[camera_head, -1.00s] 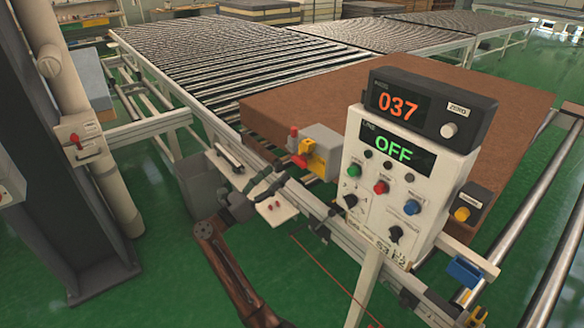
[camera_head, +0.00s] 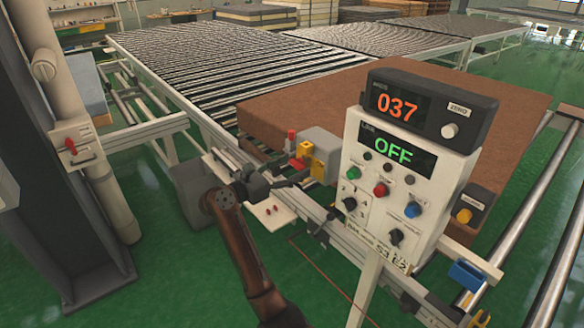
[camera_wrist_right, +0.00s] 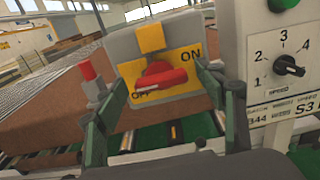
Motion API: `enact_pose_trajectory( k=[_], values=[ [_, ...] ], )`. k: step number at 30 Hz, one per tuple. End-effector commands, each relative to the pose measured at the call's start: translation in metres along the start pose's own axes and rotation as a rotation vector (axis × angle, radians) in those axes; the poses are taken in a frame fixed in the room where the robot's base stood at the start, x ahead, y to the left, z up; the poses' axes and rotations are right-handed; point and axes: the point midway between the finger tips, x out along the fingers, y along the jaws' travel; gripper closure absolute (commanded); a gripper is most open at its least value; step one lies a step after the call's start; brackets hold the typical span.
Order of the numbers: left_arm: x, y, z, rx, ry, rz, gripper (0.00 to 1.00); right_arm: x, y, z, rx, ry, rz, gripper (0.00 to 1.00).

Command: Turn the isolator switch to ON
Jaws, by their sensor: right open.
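The isolator switch is a grey box (camera_head: 322,148) with a yellow plate (camera_wrist_right: 190,85) and a red handle (camera_wrist_right: 163,77). In the right wrist view the handle lies nearly level, with ON printed at its upper right and OFF, partly hidden, at its lower left. I cannot tell which end is its pointer. My right gripper (camera_head: 287,172) is open in front of the switch. In the wrist view its fingers (camera_wrist_right: 163,82) stand either side of the handle; contact is not clear. My left gripper is not in view.
A control panel (camera_head: 447,165) stands right of the switch, its displays reading 037 and OFF. A red-topped post (camera_wrist_right: 89,72) is close to my left-hand finger. A brown mattress (camera_head: 455,85) lies behind. A grey column (camera_head: 32,170) stands at left.

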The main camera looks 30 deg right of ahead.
Motion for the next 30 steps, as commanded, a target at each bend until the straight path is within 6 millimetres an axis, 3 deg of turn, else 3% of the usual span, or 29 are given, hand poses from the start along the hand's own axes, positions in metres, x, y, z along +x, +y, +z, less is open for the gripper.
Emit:
enact_pose_trajectory(
  k=[6,24,30],
  values=[
    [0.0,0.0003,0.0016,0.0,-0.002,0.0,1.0,0.0003,-0.0001,0.0001,0.0,0.0,0.0,0.37],
    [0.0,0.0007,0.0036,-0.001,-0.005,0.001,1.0,0.0,0.0001,0.0001,-0.001,-0.001,0.0,0.78],
    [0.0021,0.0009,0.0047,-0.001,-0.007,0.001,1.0,-0.0001,0.0003,-0.0006,0.01,-0.001,0.001,0.78]
  ],
)
